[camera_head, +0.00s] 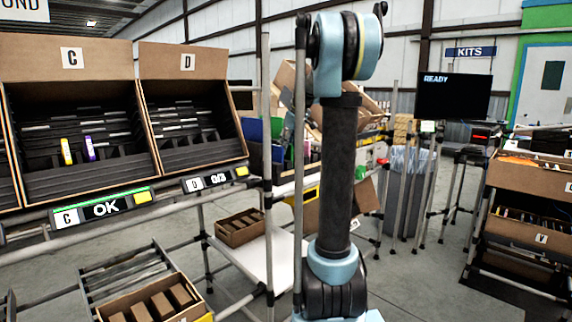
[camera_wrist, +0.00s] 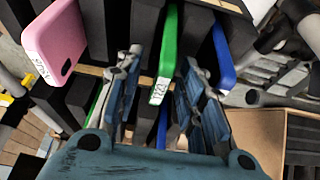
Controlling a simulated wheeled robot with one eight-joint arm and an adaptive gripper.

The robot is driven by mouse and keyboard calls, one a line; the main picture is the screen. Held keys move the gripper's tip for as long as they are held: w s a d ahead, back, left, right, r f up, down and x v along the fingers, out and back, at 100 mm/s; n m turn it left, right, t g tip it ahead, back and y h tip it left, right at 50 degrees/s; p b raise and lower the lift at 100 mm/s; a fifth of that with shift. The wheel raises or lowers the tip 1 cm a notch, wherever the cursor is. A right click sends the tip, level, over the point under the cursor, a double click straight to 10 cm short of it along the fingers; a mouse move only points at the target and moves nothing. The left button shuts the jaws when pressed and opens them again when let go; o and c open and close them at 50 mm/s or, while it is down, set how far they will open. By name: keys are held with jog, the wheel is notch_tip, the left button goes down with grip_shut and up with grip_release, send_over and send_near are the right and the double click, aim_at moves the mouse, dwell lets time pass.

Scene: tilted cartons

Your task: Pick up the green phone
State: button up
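In the wrist view a green phone (camera_wrist: 167,52) stands on edge in a slot between black dividers, with a white label at its near end. My gripper (camera_wrist: 162,66) is open, one finger on each side of the phone's near end. A gap shows on the left side. On the right the finger looks close, and I cannot tell whether it touches. Another green edge shows lower left, partly hidden behind the left finger. In the head view my gripper is out of sight.
A pink phone (camera_wrist: 55,42) stands to the left and a blue phone (camera_wrist: 222,52) to the right of the green one. Another blue edge (camera_wrist: 162,128) shows below. A cardboard carton (camera_wrist: 256,135) is at lower right. In the head view, carton C (camera_head: 75,185) holds a yellow and a purple item.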

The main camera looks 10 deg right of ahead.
jog(key=shift+x, duration=0.75)
jog(key=shift+c, duration=0.2)
grip_shut()
jog(key=shift+r, duration=0.15)
